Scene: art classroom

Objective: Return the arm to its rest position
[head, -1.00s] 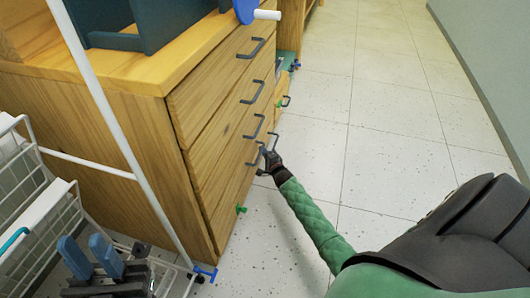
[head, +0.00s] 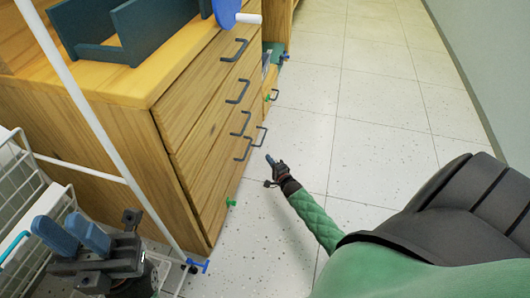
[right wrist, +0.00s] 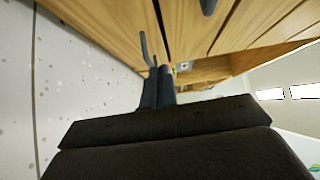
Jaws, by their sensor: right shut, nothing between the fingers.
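My right gripper (head: 269,158) is at the end of my green-sleeved arm, in front of the wooden drawer cabinet (head: 95,145). It is shut and empty, a little apart from the lower drawer handles. In the right wrist view its two dark fingers (right wrist: 158,84) lie together, close to a dark bar handle (right wrist: 145,47) in the picture. My left gripper (head: 70,234), with two blue fingers, is at the lower left. Its fingers stand apart with nothing seen between them.
A white wire rack (head: 30,185) with a white pole stands left of the cabinet, close to my left gripper. A dark teal tray (head: 135,30) sits on the cabinet top. Speckled floor (head: 375,120) is open on the right, up to a pale wall (head: 465,60).

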